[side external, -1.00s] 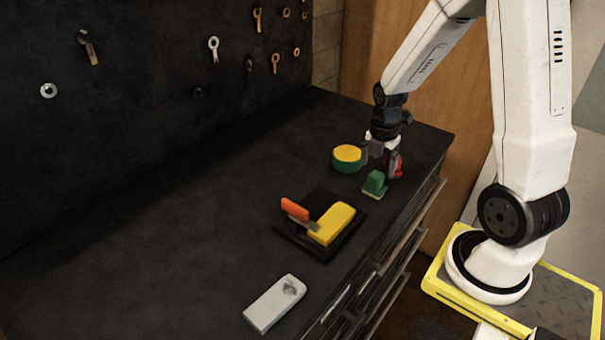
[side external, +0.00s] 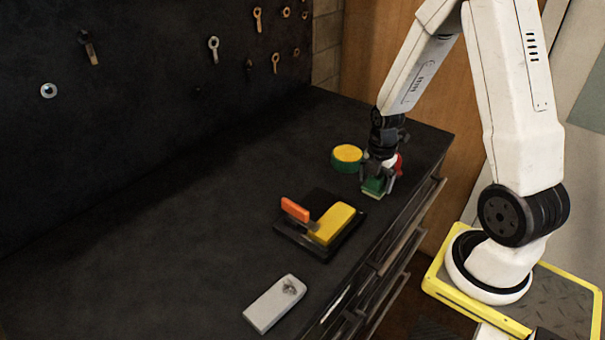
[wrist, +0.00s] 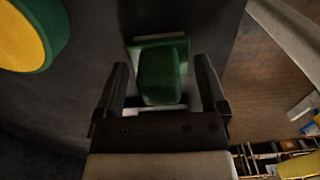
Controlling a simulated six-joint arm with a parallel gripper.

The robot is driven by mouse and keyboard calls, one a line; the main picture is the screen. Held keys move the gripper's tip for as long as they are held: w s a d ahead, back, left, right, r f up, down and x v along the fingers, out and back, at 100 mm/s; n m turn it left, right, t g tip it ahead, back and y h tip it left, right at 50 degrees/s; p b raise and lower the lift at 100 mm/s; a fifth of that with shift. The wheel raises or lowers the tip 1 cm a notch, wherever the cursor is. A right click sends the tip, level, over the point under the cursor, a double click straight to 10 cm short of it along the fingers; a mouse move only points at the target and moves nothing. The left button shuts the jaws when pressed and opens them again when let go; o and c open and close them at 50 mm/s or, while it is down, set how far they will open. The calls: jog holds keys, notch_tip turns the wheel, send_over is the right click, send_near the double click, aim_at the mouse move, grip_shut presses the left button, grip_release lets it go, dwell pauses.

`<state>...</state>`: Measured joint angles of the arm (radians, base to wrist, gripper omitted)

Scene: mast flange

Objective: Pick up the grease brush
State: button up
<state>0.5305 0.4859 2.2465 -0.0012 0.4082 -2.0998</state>
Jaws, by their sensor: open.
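A small green block with a pale base (side external: 373,190) stands on the dark bench top near its front right edge. It also shows in the wrist view (wrist: 163,78). It may be the grease brush, but I cannot tell for sure. My gripper (side external: 378,183) is open and low over it. In the wrist view my gripper (wrist: 162,64) has one finger on each side of the green block, with a gap visible at both sides.
A round green tin with a yellow top (side external: 347,157) stands close behind and left of my gripper. A red object (side external: 398,165) shows partly behind my gripper. A pale grey box (side external: 274,304) lies at the front. The bench's left side is clear.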

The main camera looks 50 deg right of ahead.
jog(key=shift+c, duration=0.2)
grip_shut()
jog(key=shift+r, duration=0.15)
jog(key=shift+r, duration=4.9)
jog(key=c, duration=0.8)
grip_release()
jog(key=c, duration=0.4)
